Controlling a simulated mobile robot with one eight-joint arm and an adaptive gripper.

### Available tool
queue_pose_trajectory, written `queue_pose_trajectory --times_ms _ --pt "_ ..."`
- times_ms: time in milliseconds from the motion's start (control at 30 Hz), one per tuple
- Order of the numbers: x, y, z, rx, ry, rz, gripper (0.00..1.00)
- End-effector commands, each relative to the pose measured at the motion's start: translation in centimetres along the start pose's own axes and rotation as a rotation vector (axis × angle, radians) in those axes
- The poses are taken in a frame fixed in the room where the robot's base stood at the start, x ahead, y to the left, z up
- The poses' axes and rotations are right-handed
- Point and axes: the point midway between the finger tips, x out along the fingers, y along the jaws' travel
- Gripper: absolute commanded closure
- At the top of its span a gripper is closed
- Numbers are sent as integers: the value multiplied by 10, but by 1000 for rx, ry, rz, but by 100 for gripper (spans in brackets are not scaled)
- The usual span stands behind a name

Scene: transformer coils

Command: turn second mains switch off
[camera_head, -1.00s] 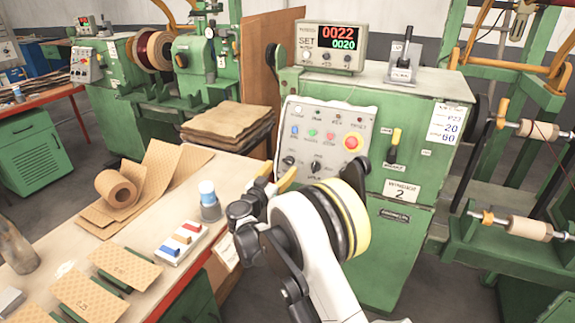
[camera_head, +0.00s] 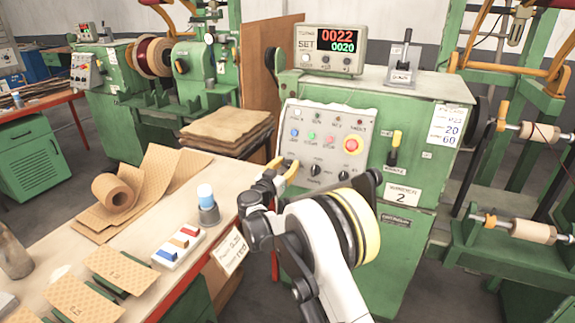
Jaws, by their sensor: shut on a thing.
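The green winder marked 2 (camera_head: 395,225) stands right of centre with a pale control panel (camera_head: 330,125) on its front. The leftmost knob, seemingly the mains switch, is at the panel's lower left, mostly hidden by my gripper. My gripper (camera_head: 283,167), with yellow fingers, is shut on this knob. The knob's pointing direction cannot be seen. The middle knob (camera_head: 316,170) is in view; my arm partly covers the area below it.
A lit counter (camera_head: 332,48) on top of the winder reads 0022 and 0020. The bench (camera_head: 120,235) at left holds paper rolls, sheets, a bottle and a coloured block tray. A yellow-handled lever (camera_head: 394,147) is right of the panel. Another winder (camera_head: 150,90) stands behind at left.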

Motion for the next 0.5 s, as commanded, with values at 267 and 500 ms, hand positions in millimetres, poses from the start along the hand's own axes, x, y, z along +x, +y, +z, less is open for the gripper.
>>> queue_pose_trajectory --times_ms 267,500 --pt "0 0 0 -46 0 -18 95" --pt "0 0 0 -183 -1 -74 95"
